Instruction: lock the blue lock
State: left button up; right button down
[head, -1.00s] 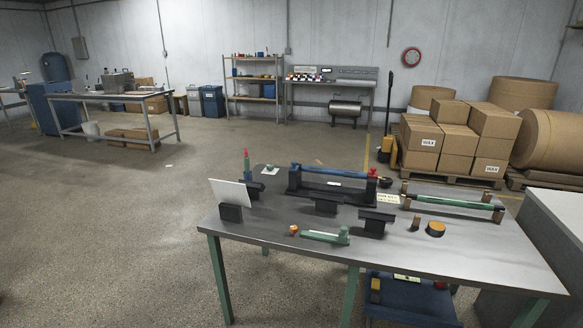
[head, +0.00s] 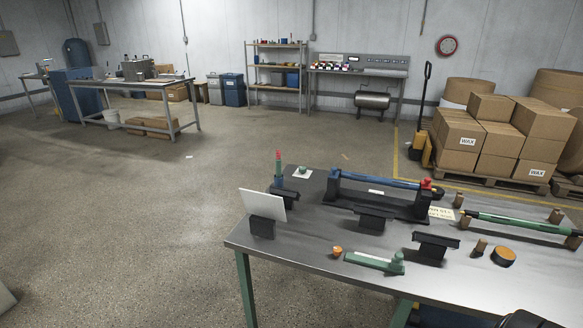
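A blue roller (head: 377,180) lies across a black stand (head: 377,204) near the back of the metal table. A red knob-like part (head: 426,184) sits at the roller's right end. A small blue part shows at its left end. I cannot tell at this size which blue part is the lock, or whether it is locked. Neither of my grippers can be made out in the head view.
The table (head: 330,262) also holds a white sheet in a black holder (head: 262,228), a green tool (head: 375,262), a green roller on a rack (head: 520,222) and small round pieces. A dark shape (head: 527,320) shows at the bottom right. Floor left of the table is clear.

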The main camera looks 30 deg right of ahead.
aim_at(334, 174)
jog(key=z, duration=0.05)
jog(key=i, duration=1.05)
jog(key=z, duration=0.45)
